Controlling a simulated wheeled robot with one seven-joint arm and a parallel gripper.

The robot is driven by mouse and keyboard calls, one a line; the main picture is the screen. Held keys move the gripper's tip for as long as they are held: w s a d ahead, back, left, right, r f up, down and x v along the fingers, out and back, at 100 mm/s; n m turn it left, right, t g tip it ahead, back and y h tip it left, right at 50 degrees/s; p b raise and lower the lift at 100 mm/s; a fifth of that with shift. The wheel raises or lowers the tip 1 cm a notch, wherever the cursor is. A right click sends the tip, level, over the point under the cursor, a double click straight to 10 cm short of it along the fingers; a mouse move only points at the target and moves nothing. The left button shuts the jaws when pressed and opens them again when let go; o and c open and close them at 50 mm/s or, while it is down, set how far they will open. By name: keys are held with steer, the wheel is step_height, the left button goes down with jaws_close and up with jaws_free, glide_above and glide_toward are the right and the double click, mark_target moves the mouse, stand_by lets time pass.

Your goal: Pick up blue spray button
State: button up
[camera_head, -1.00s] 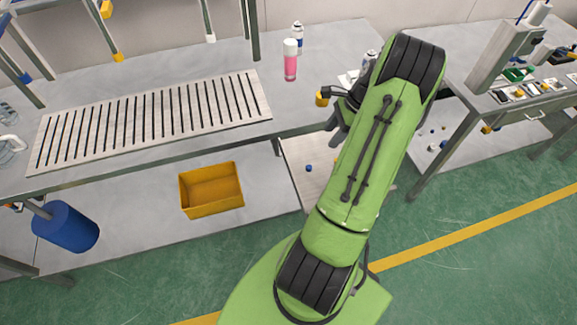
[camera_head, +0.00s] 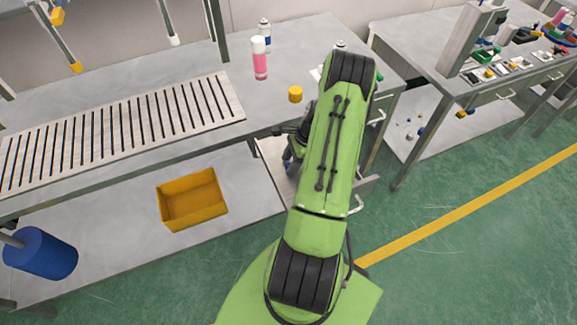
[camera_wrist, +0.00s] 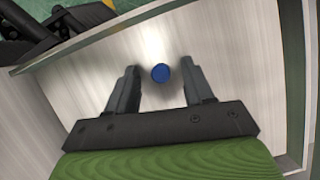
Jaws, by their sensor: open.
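The blue spray button (camera_wrist: 161,73) lies on the bare floor of an open drawer in the wrist view. It shows as a small round blue disc. My gripper (camera_wrist: 158,76) is open, with one finger on each side of the button in this view. The right finger appears closer to it than the left. I cannot tell how far above the button the fingertips are. In the head view my arm covers most of the drawer (camera_head: 272,153), and the button is not clearly visible there.
Drawer walls (camera_wrist: 283,80) enclose the button. On the table above stand a pink bottle (camera_head: 260,62), a white-and-blue can (camera_head: 264,30) and a yellow cap (camera_head: 295,94). A slotted plate (camera_head: 120,125) lies to the left. A yellow bin (camera_head: 192,199) sits on the lower shelf.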

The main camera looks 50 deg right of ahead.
steer(key=shift+c, duration=0.5)
jaws_close()
